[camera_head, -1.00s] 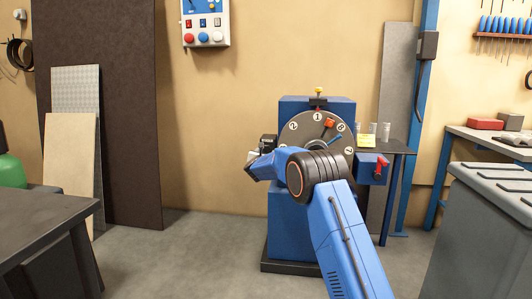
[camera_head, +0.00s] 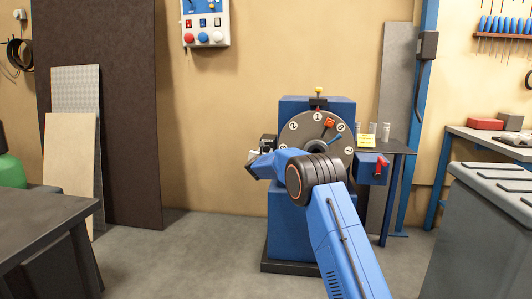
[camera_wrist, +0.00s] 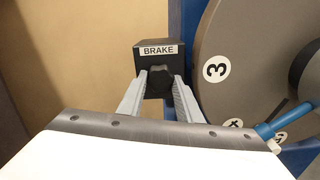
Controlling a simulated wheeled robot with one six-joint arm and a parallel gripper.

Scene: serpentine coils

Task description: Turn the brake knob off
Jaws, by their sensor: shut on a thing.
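The brake knob (camera_wrist: 157,74) is a dark knob on the front of a small black box (camera_wrist: 157,52) with a white BRAKE label, in the wrist view. My gripper (camera_wrist: 159,82) has its two grey fingers on either side of the knob, shut on it. The fingers hide part of the knob, and its setting cannot be read. In the head view the black box (camera_head: 268,141) is at the left side of the blue machine (camera_head: 314,103), with my gripper (camera_head: 252,162) in front of it.
Glasses and a yellow note stand on a small shelf (camera_head: 395,146) at right. A dark table (camera_head: 45,215) is at left and a grey cabinet (camera_head: 490,205) at right.

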